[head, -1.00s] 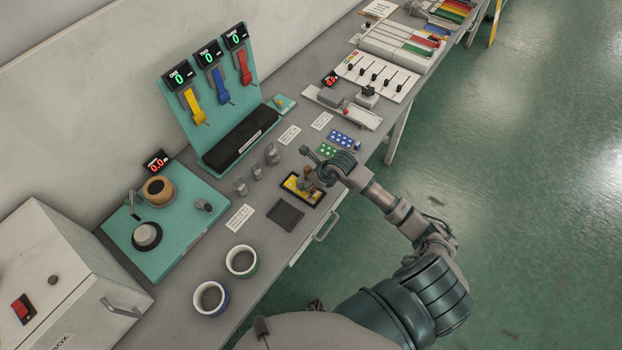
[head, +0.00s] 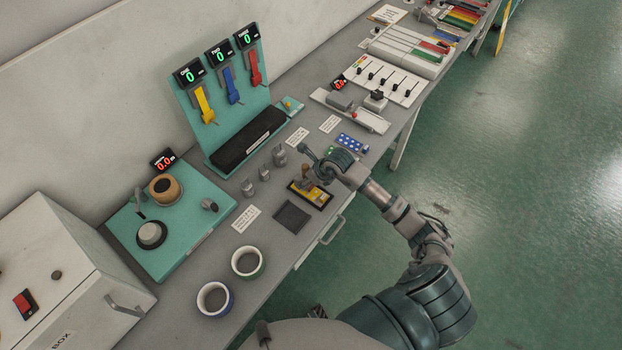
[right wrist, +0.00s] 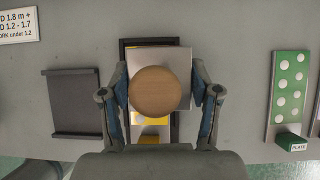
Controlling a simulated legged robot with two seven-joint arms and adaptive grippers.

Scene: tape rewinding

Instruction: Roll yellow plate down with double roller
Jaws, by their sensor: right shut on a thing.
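The yellow plate (head: 319,196) lies in a dark-rimmed tray on the bench, with yellow also showing in the right wrist view (right wrist: 150,120). My right gripper (right wrist: 159,95) is shut on the wooden round knob (right wrist: 156,92) of the roller. The roller's pale grey body (right wrist: 178,62) sits over the upper part of the tray and hides much of the plate. Whether the roller touches the plate cannot be told. In the head view my right gripper (head: 311,175) is above the tray's far left part. My left gripper is not in view.
A dark square pad (head: 292,216) lies left of the tray. Several grey metal weights (head: 264,173) stand behind it. A green dotted board (right wrist: 288,90) lies to the right in the wrist view. Two cups, blue (head: 215,299) and green-rimmed (head: 247,262), stand nearer the front.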

